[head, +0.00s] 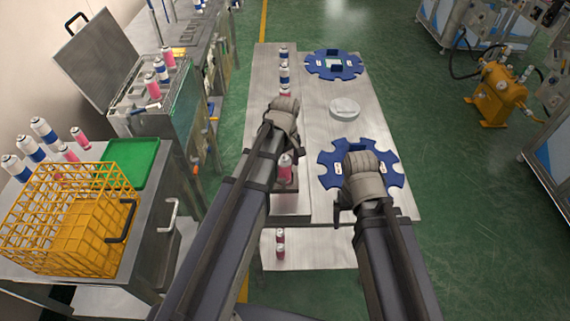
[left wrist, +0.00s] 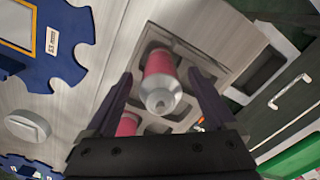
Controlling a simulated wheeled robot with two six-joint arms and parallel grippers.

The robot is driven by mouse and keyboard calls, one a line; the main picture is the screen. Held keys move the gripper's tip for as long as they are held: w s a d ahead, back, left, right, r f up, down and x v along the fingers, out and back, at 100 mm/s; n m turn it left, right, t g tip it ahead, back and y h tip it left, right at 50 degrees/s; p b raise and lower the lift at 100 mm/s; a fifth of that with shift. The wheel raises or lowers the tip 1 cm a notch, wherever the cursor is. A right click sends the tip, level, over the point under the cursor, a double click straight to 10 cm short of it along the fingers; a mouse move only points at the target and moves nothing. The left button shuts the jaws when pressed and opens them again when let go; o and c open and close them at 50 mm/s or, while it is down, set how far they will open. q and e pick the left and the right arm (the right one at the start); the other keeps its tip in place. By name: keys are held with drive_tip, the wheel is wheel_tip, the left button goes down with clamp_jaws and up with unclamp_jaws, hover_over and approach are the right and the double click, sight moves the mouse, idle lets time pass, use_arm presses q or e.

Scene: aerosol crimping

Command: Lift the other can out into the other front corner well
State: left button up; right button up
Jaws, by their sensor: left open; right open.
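A pink can with a silver domed top (left wrist: 162,85) stands between the spread fingers of my left gripper (left wrist: 158,78) in the left wrist view. The fingers are open on either side of it, and I cannot tell whether they touch it. A second pink can (left wrist: 127,124) is close by, partly hidden by the gripper. Both are at a grey holder with square wells (left wrist: 203,52). In the head view my left gripper (head: 283,108) is over the row of cans, its fingertips hidden. A pink can (head: 285,166) shows beside the left arm. My right gripper (head: 360,166) is open above the near blue disc.
The near blue notched disc (head: 328,175), a white round puck (head: 344,108) and a far blue disc (head: 333,64) lie on the table (head: 312,130). More cans (head: 284,74) stand in line behind the left gripper. A yellow crate (head: 75,215) and green tray (head: 134,163) are at the left.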

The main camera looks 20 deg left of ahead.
sight(285, 156)
use_arm(q)
drive_tip(key=shift+r, duration=0.1)
wheel_tip(285, 156, up, 8)
drive_tip(key=p, duration=0.8)
drive_tip(key=shift+f, duration=0.3)
wheel_tip(285, 156, down, 7)
drive_tip(key=b, duration=0.7)
drive_tip(key=shift+f+b, duration=0.15)
drive_tip(key=shift+b, duration=0.2)
drive_tip(key=shift+f, duration=0.15)
drive_tip(key=shift+f+b, duration=0.3)
drive_tip(key=shift+b, duration=0.15)
wheel_tip(285, 156, up, 14)
drive_tip(key=p, duration=1.4)
drive_tip(key=shift+r, duration=0.15)
